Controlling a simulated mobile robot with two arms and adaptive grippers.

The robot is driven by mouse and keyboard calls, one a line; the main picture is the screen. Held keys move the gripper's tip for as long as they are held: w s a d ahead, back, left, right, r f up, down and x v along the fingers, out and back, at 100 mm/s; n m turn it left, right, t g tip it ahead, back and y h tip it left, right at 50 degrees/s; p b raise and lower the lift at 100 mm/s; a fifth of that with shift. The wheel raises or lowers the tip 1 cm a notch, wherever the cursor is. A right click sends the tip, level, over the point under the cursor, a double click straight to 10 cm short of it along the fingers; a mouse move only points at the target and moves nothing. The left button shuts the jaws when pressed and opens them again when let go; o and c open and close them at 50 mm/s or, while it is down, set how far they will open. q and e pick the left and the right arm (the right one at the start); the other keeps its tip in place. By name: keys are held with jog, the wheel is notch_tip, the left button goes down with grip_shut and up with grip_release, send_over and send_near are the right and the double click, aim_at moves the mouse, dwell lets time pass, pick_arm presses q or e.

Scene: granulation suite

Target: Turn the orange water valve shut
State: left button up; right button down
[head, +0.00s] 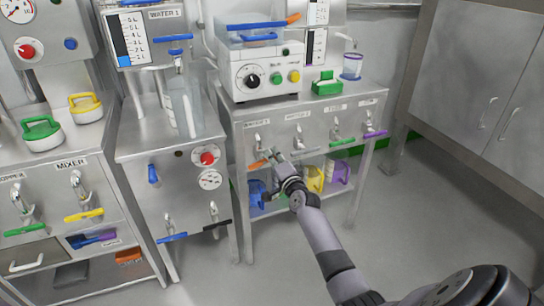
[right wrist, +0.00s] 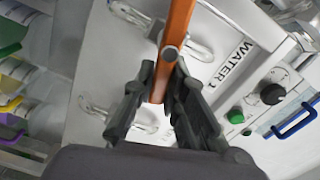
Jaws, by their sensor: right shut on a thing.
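The orange water valve has a lever handle (head: 257,165) on the front panel of the bench with the white control box, at the panel's left end. In the head view the handle's left part shows beside my right gripper (head: 276,160), which hides the rest. The right wrist view shows the orange handle (right wrist: 179,28) running between the two dark fingers of my right gripper (right wrist: 163,88), which are shut on it. A label reading WATER 1 (right wrist: 234,61) is beside it there. My left gripper is not in view.
On the same panel, to the right, are valves with a green handle (head: 343,141) and a purple handle (head: 375,134). Blue, yellow and purple containers stand on the shelf below, close to my right arm. The floor (head: 410,215) to the right is clear.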

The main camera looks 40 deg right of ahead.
jog(key=shift+f+m, duration=0.25)
jog(key=shift+m, duration=0.5)
jog(key=shift+f+m, duration=0.2)
jog(key=shift+m, duration=0.55)
jog(key=c, duration=1.6)
grip_release()
jog(key=v, duration=1.2)
